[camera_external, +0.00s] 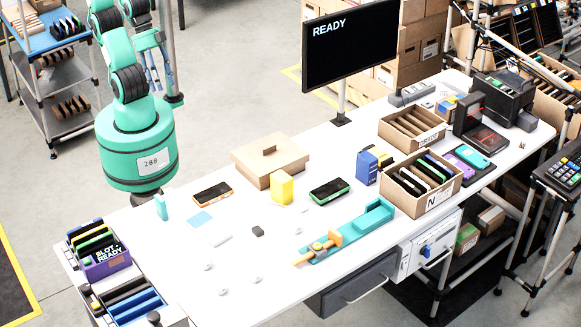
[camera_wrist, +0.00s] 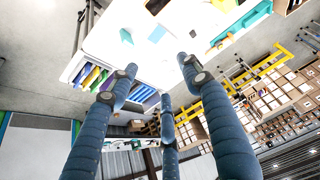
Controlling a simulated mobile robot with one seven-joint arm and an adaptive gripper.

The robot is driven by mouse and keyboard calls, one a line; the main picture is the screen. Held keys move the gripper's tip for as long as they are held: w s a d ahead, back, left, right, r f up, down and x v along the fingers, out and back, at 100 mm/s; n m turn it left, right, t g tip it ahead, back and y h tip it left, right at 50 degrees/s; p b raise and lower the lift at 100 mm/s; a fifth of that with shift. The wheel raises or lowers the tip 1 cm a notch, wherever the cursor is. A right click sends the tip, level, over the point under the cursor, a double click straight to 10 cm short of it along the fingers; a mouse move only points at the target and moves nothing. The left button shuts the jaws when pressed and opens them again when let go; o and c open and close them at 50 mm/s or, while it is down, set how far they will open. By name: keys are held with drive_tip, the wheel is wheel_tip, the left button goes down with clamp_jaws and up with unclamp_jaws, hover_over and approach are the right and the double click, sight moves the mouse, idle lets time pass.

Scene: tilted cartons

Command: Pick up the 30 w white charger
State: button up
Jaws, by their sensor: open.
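Several small pale pieces lie on the white table in the external view. One is a flat pale bar (camera_external: 221,240), and others are small whitish round pieces, such as one nearer the front (camera_external: 223,292) and one to the right (camera_external: 298,230). I cannot tell which is the 30 w white charger. No label is readable, and I cannot make the charger out in the wrist view. My gripper (camera_wrist: 158,75) has its blue fingers spread apart with nothing between them. It is away from the table, near my raised arm at the upper left of the external view.
A teal holder (camera_external: 350,232) lies near the front edge. Slotted bins (camera_external: 103,254) stand at the left end, cartons (camera_external: 421,190) at the right. A monitor (camera_external: 349,44) rises behind.

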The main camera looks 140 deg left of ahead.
drive_tip(key=shift+w, duration=0.15)
drive_tip(key=w+r+g, duration=0.1)
drive_tip(key=w+r, duration=0.2)
drive_tip(key=w, duration=1.2)
drive_tip(key=g, duration=0.5)
hover_over(257, 272)
wheel_tip(257, 272, down, 32)
drive_tip(key=shift+s+r+p, duration=0.1)
drive_tip(key=shift+r+p, duration=0.05)
drive_tip(key=shift+p, duration=0.2)
drive_tip(key=shift+f+b, duration=0.5)
drive_tip(key=shift+f, duration=3.8)
